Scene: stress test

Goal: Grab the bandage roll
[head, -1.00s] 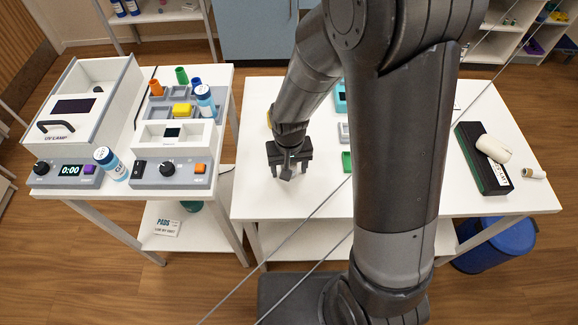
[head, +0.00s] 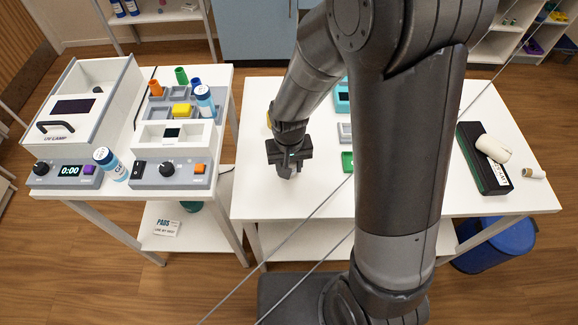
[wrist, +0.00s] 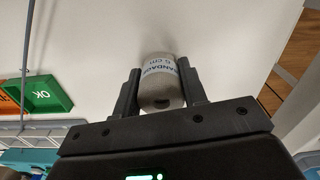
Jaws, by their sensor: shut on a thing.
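The bandage roll (wrist: 160,84) is a beige cylinder with a pale label reading "BANDAGE 6 cm". In the wrist view it sits between the two fingers of my gripper (wrist: 161,92), which is shut on it. In the head view my gripper (head: 289,165) is low over the left front part of the white table (head: 262,198). The roll is mostly hidden by the gripper there. I cannot tell whether the roll still touches the table.
A green tray marked OK (wrist: 45,94) is left of the gripper in the wrist view. A black box (head: 474,160) with a white roll (head: 493,148) on it is at the table's right. A bench with a UV lamp box (head: 78,125) stands left, across a gap.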

